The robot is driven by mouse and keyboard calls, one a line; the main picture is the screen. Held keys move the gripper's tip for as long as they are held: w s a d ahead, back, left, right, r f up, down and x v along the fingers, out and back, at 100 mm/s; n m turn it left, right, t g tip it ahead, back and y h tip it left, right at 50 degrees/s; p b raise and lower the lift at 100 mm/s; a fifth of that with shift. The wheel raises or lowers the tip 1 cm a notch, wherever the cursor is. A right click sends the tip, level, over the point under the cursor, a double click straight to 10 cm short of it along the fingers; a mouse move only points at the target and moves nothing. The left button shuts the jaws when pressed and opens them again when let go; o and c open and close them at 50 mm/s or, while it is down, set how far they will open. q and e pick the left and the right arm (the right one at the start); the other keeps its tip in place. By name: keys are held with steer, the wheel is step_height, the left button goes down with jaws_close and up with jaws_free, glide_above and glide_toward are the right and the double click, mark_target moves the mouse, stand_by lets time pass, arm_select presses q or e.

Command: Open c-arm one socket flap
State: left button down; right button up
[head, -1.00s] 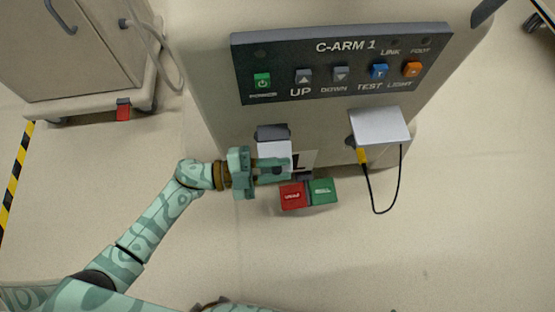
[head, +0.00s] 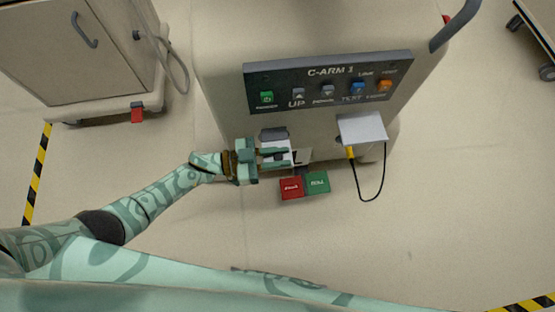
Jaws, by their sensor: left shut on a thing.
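The C-ARM 1 cart (head: 222,75) stands ahead with its dark button panel (head: 330,73). Below the panel's left part is the socket flap (head: 276,144), a small pale plate under a dark hinge block (head: 273,134). My left gripper (head: 284,155) reaches in from the left and is shut on the flap, its fingers covering the lower part. The socket behind is hidden, and I cannot tell how far the flap is raised. My right gripper is not in view.
A white cover (head: 362,128) sticks out to the right, with a yellow plug (head: 350,153) and a hanging black cable (head: 371,199) below. A red pedal (head: 291,188) and green pedal (head: 317,182) lie under the gripper. Another cart (head: 85,55) stands at the left. The front floor is clear.

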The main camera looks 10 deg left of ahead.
mark_target(277, 142)
arm_select(q)
steer(key=shift+w+a+r+n+p, duration=0.1)
steer(key=shift+w+r+n+p, duration=0.15)
steer(key=shift+r+n, duration=0.3)
steer(key=shift+w+a+r+n+p, duration=0.1)
steer(key=shift+r+n+p, duration=0.15)
steer(key=shift+n, duration=0.2)
steer(key=shift+w+r+n+p, duration=0.1)
steer(key=shift+n+p, duration=0.15)
steer(key=shift+n, duration=0.15)
steer(key=shift+w+a+r+n+p, duration=0.1)
steer(key=shift+w+r+n+p, duration=0.35)
steer(key=shift+n, duration=0.65)
steer(key=shift+w+a+r+n, duration=0.2)
steer(key=shift+w+n, duration=0.2)
steer(key=shift+n, duration=0.6)
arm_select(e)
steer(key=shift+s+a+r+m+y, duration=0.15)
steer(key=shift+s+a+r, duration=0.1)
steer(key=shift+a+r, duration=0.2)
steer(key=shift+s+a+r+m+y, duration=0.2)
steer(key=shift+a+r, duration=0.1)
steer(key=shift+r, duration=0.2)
arm_select(q)
steer(key=shift+w, duration=0.1)
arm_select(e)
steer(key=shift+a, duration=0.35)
